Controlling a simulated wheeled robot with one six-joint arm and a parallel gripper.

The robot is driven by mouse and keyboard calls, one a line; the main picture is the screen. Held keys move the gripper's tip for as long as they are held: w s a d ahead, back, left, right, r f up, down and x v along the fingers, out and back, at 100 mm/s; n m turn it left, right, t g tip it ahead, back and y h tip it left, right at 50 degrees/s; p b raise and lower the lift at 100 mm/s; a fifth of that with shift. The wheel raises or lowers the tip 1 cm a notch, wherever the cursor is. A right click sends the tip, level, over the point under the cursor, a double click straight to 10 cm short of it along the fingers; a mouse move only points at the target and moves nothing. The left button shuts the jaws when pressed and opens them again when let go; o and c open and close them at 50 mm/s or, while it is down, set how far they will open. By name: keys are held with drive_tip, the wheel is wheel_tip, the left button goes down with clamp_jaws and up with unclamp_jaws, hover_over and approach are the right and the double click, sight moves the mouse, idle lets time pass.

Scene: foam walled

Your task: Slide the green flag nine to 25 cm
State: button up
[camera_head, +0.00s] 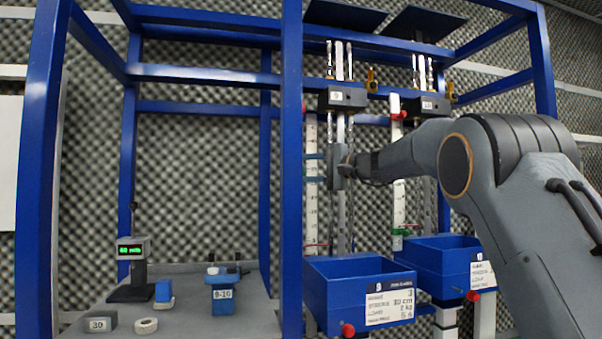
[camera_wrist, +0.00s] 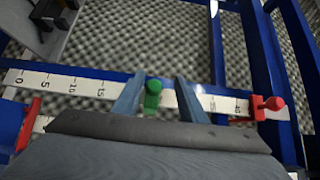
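The green flag (camera_wrist: 152,96) sits on a white scale strip (camera_wrist: 85,87) in the wrist view. My gripper (camera_wrist: 159,82) is open, with one finger on each side of the flag. The flag is nearer the left finger, with a wider gap to the right finger. Marks 0, 5, 10 and 15 read left of the fingers, and higher marks up to 40 lie right; marks beside the flag are covered. In the head view my gripper (camera_head: 318,168) reaches the left scale (camera_head: 311,212), under the black block labelled 9 (camera_head: 336,98). This flag is not visible there.
A red flag (camera_wrist: 269,104) is at the scale's high end. The second scale (camera_head: 398,190), right, carries another green flag (camera_head: 398,239). Blue bins (camera_head: 335,299) hang below. Blue frame posts (camera_head: 291,180) stand beside my arm. A table (camera_head: 200,322) with small items is left.

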drive_tip(key=shift+d+f, duration=0.15)
drive_tip(key=shift+f, duration=0.05)
drive_tip(key=shift+d, duration=0.15)
drive_tip(key=b+v, duration=0.3)
drive_tip(key=v, duration=0.4)
drive_tip(key=shift+d+b, duration=0.2)
drive_tip(key=shift+b, duration=0.2)
